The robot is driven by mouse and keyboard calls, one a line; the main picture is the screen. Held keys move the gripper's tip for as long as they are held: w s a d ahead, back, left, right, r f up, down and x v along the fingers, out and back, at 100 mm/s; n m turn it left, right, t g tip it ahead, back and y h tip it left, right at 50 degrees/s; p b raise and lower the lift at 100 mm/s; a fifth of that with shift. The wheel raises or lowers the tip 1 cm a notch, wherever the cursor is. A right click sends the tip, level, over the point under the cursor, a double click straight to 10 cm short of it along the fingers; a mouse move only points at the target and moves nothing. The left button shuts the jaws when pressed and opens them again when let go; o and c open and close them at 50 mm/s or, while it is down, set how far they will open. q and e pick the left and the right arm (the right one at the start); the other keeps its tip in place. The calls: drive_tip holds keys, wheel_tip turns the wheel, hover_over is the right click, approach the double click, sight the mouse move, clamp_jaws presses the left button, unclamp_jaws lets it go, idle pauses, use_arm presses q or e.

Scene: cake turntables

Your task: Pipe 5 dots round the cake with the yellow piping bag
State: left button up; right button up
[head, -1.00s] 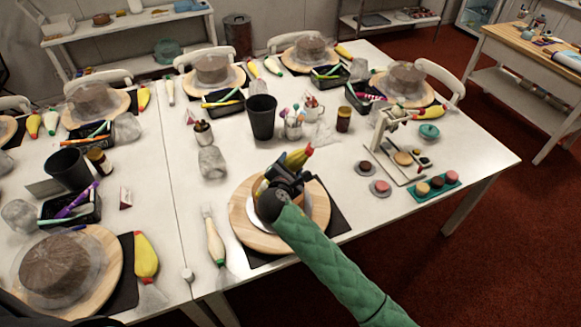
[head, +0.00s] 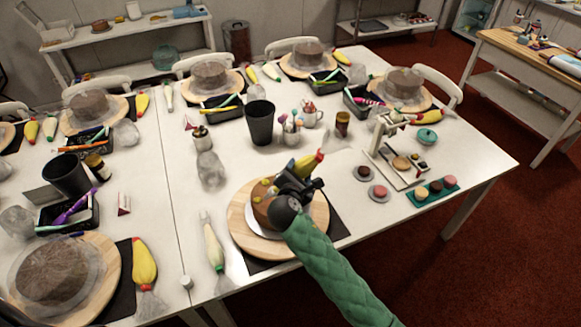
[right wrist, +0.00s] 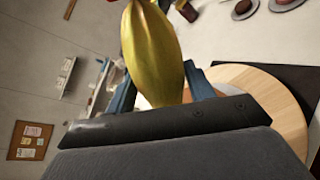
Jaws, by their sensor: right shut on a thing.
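The brown cake (head: 262,212) sits on a pale round board on the wooden turntable (head: 243,236), near the front edge of the table. Small yellow dots (head: 267,182) show on the left part of its top; my gripper hides the rest of the top. My right gripper (head: 297,181) is over the right side of the cake, shut on the yellow piping bag (head: 306,163), whose red end points up and right. The bag also fills the middle of the right wrist view (right wrist: 155,55), with the turntable (right wrist: 285,120) behind it. The bag's tip is hidden. My left gripper is not in view.
A white-and-green piping bag (head: 213,245) lies left of the turntable. A clear jar (head: 210,170), a black cup (head: 260,122) and a cup of tools (head: 291,135) stand behind. Small plates and a green tray (head: 433,188) are at the right.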

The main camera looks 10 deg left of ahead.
drive_tip(key=d+f, duration=0.1)
drive_tip(key=s+d+f, duration=0.1)
drive_tip(key=d, duration=0.1)
drive_tip(key=d+f, duration=0.1)
drive_tip(key=shift+s+d+f, duration=0.1)
drive_tip(key=shift+s+d, duration=0.05)
drive_tip(key=shift+s, duration=0.25)
idle(0.4)
drive_tip(key=c, duration=0.4)
drive_tip(key=shift+o, duration=0.2)
drive_tip(key=shift+r, duration=0.4)
idle(0.8)
